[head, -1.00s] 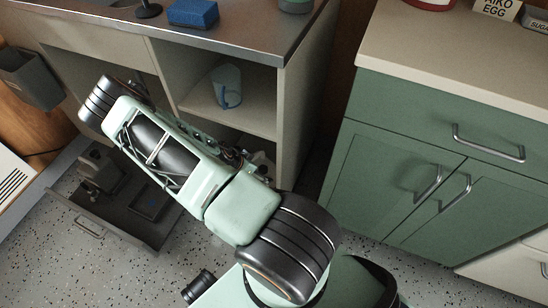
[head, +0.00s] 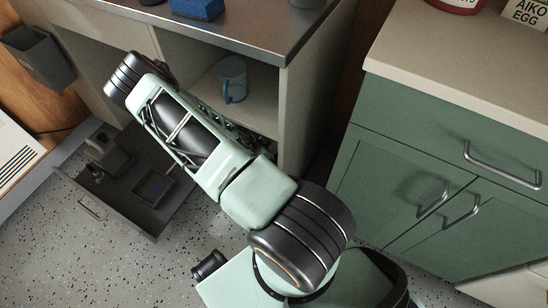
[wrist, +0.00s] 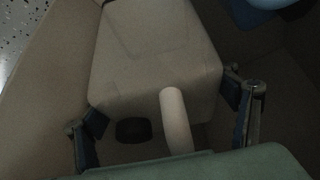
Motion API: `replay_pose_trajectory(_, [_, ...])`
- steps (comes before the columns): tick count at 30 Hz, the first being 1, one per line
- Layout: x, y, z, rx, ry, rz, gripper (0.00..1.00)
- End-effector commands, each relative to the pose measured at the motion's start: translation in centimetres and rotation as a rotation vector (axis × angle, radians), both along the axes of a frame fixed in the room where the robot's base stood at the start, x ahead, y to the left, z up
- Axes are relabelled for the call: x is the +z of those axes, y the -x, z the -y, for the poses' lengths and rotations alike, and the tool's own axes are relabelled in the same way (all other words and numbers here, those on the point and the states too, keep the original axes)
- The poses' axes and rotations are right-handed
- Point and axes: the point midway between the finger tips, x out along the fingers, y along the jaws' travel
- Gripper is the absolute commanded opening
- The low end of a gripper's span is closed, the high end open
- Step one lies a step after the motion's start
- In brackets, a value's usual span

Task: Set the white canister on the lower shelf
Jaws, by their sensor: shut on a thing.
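The white canister (wrist: 150,55) fills the middle of the dim wrist view, with a pale handle and a dark round cap on its near side. My gripper (wrist: 165,108) is shut on it, one finger on each side. In the head view my arm hides both gripper and canister. The open shelf unit (head: 296,115) stands under the metal counter. Its upper board (head: 248,112) shows, but the space below it is mostly hidden behind my arm. I cannot tell whether the canister touches a shelf.
A pale blue mug (head: 232,78) stands on the upper board. An open grey drawer (head: 148,216) with items in it juts out low at the left. A grey bin (head: 38,58) hangs at the far left. A green cabinet (head: 400,150) stands at the right.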

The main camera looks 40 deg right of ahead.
Motion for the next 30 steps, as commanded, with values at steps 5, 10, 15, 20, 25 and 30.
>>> replay_pose_trajectory(5, [-1.4, 0.0, 0.0, 0.000, 0.000, 0.000, 0.42])
replay_pose_trajectory(10, [-3.2, 0.1, 0.0, 0.000, 0.000, -0.001, 0.42])
replay_pose_trajectory(15, [-5.2, 0.0, 0.0, 0.000, 0.000, 0.000, 0.42])
replay_pose_trajectory(20, [-6.3, 0.0, 0.0, 0.001, 0.000, 0.000, 0.42])
replay_pose_trajectory(25, [-6.6, 0.0, 0.0, 0.000, 0.000, 0.001, 0.42])
replay_pose_trajectory(30, [-6.5, 0.0, 0.0, 0.000, 0.000, 0.001, 0.42])
